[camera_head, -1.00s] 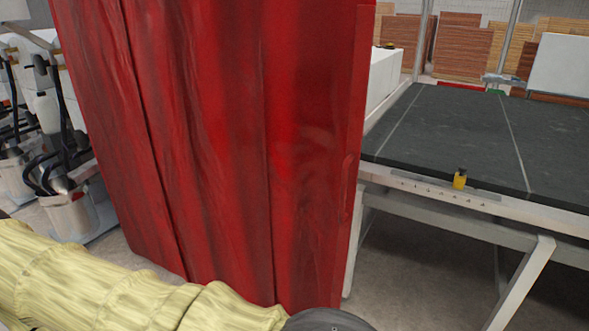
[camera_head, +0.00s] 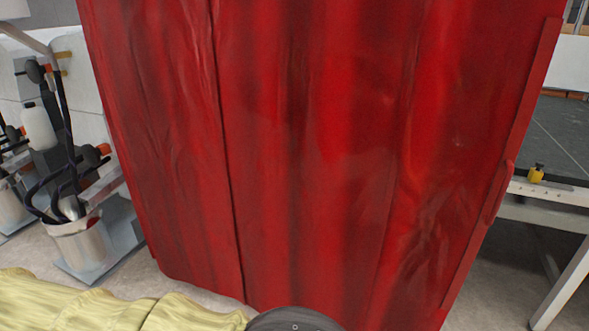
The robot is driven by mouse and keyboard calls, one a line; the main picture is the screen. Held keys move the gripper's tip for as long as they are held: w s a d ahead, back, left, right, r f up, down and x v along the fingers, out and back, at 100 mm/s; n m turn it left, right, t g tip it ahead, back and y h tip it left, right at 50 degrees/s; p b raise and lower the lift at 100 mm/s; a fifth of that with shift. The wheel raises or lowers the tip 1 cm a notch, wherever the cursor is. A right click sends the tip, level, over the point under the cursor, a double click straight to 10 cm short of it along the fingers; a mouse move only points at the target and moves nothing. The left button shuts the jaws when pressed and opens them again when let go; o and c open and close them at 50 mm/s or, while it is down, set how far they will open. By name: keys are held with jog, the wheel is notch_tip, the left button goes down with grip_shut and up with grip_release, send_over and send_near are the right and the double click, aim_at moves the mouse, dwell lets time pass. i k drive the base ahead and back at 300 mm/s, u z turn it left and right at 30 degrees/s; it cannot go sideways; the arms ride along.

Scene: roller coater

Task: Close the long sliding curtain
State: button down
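The long red curtain (camera_head: 310,150) hangs in loose vertical folds and fills most of the head view. Its right border is a straight red strip with a raised red handle (camera_head: 497,192) on it. The curtain's lower edge shows just above the floor at the left. My arm, in a yellow sleeve, crosses the bottom left and ends in a dark round part at the bottom middle. My gripper's fingers are not in the picture.
At the left stand machine parts with black hoses and a metal bucket (camera_head: 78,245). At the right, behind the curtain's edge, is a dark-topped table (camera_head: 562,135) with a pale frame and a small yellow item (camera_head: 536,174). Grey floor shows at the lower right.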

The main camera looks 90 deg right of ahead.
aim_at(352, 163)
jog(key=i, duration=0.9)
jog(key=z, duration=3.45)
